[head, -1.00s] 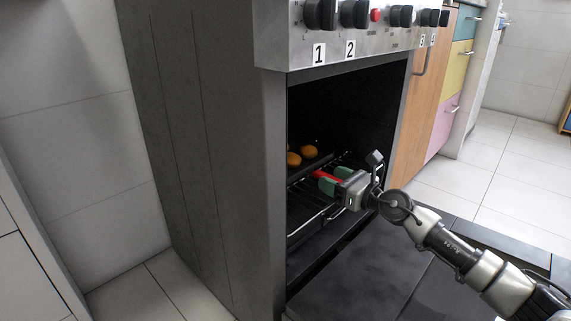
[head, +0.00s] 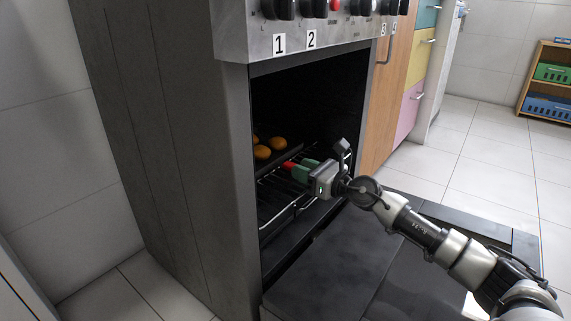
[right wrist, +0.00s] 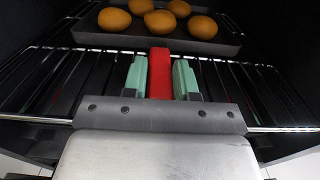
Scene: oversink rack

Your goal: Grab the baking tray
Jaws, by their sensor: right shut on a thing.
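The baking tray (right wrist: 110,39) is dark and shallow, with several round golden buns (right wrist: 159,21) on it. It lies on the wire rack inside the oven; its front edge shows in the head view (head: 288,156). A red handle (right wrist: 160,75) sticks out from the tray's front toward me. My right gripper (head: 305,168) reaches in at the oven opening. Its two green fingers are on either side of the red handle, shut on it, as the right wrist view (right wrist: 160,68) shows. My left gripper is not in view.
The oven's wire rack (right wrist: 60,80) runs beneath the tray. The open oven door (head: 335,262) lies low in front, under my right arm. The oven's side wall (head: 232,170) stands close left of the opening. Coloured drawers (head: 418,55) stand to the right; the floor beyond is clear.

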